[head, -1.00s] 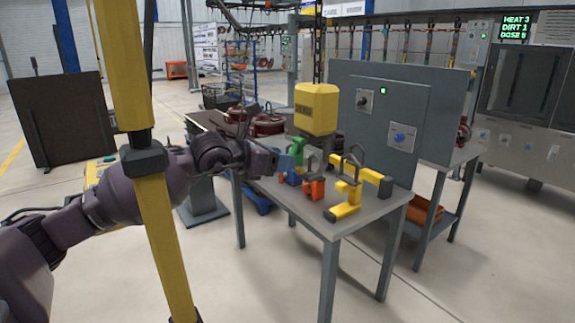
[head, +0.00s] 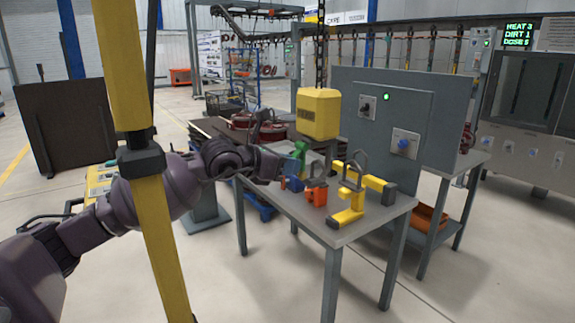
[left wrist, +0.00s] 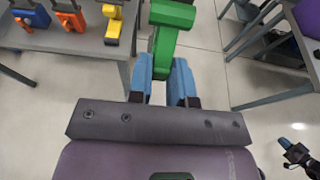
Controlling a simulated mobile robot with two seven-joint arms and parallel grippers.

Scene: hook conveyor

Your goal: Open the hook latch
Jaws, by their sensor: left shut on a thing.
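My left gripper (head: 284,166) reaches in from the left over the table's near left edge. In the left wrist view its blue fingers (left wrist: 162,85) are shut on a green hook-shaped block (left wrist: 168,30). The green block (head: 300,152) also shows in the head view, partly behind the gripper. A yellow hoist block (head: 319,112) hangs on a chain above the table. Its underside is partly hidden, so I cannot make out a latch there. A dark part with a blue tip (left wrist: 296,152) at the wrist view's lower right may be my right gripper.
On the grey table (head: 345,232) stand a blue block (head: 292,184), an orange block (head: 316,194) and a larger yellow piece (head: 350,206) with a grey loop. A grey panel (head: 430,120) with knobs stands behind. A yellow post (head: 155,220) crosses the foreground.

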